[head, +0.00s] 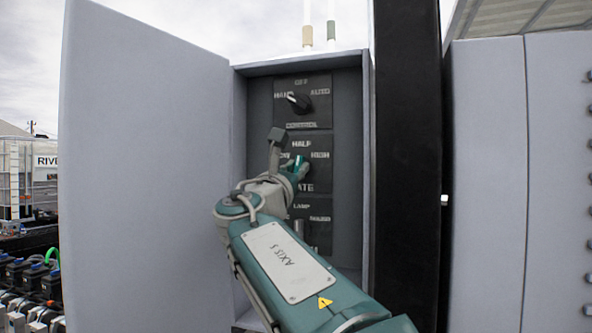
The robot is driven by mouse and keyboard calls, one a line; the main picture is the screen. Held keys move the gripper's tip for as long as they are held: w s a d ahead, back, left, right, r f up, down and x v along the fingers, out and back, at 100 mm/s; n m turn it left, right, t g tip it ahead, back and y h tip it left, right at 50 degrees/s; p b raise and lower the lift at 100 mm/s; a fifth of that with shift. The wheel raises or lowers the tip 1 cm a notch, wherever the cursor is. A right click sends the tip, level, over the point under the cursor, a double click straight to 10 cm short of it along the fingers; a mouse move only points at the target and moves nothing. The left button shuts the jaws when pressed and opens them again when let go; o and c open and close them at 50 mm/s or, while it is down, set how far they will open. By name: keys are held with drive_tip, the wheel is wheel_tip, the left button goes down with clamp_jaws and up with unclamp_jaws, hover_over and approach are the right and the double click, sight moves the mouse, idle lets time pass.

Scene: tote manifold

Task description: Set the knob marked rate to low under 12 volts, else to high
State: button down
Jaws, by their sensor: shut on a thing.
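The rate panel (318,172) is the middle one of three dark panels in the open grey cabinet. HALF reads at its top and HIGH at its right. The left label is partly covered, and only "ATE" of the bottom label shows. My gripper (299,165) is at the middle of this panel, shut on the rate knob. The knob is hidden behind my gripper, so I cannot tell where it points. No voltage reading can be seen.
The control panel (318,115) above has a black knob (299,103) pointing up-left towards HAND. The lamp panel (318,237) below is partly behind my arm. The open cabinet door (145,170) stands left. A black post (407,150) stands close on the right.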

drive_tip(key=m+g+h, duration=0.1)
drive_tip(key=m, duration=0.3)
drive_tip(key=m+g+h, duration=0.1)
drive_tip(key=m, duration=0.2)
drive_tip(key=shift+a+m+g, duration=0.15)
drive_tip(key=shift+m+g, duration=0.15)
drive_tip(key=shift+m, duration=0.1)
drive_tip(key=shift+w+m+g+h, duration=0.1)
drive_tip(key=shift+m+g+h, duration=0.4)
drive_tip(key=shift+m, duration=0.8)
drive_tip(key=shift+m+g+h, duration=0.2)
drive_tip(key=shift+m+g, duration=0.5)
drive_tip(key=shift+m, duration=0.6)
drive_tip(key=shift+f, duration=0.1)
drive_tip(key=c, duration=0.6)
unclamp_jaws()
